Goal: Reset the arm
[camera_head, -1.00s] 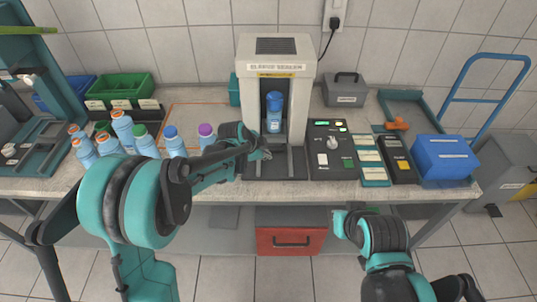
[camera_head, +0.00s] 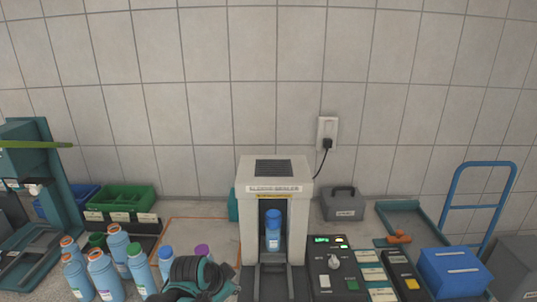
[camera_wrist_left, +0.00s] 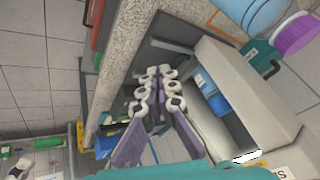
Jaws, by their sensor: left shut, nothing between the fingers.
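My left gripper (camera_head: 226,286) shows at the bottom edge of the head view, just left of the foot of the grey sleeve sealer (camera_head: 245,217). In the left wrist view its two fingers (camera_wrist_left: 158,84) lie close together, shut and empty, near the sealer's bay. A blue bottle with a blue cap (camera_head: 273,235) stands upright inside the sealer, apart from the gripper. It also shows in the left wrist view (camera_wrist_left: 218,106). Most of my left arm is below the head view. My right gripper is not in view.
Several blue bottles with coloured caps (camera_head: 105,275) stand left of my left gripper. A control panel (camera_head: 325,282), a grey toolbox (camera_head: 343,206) and a blue box (camera_head: 452,270) are right of the sealer. A tiled wall (camera_head: 270,70) rises behind.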

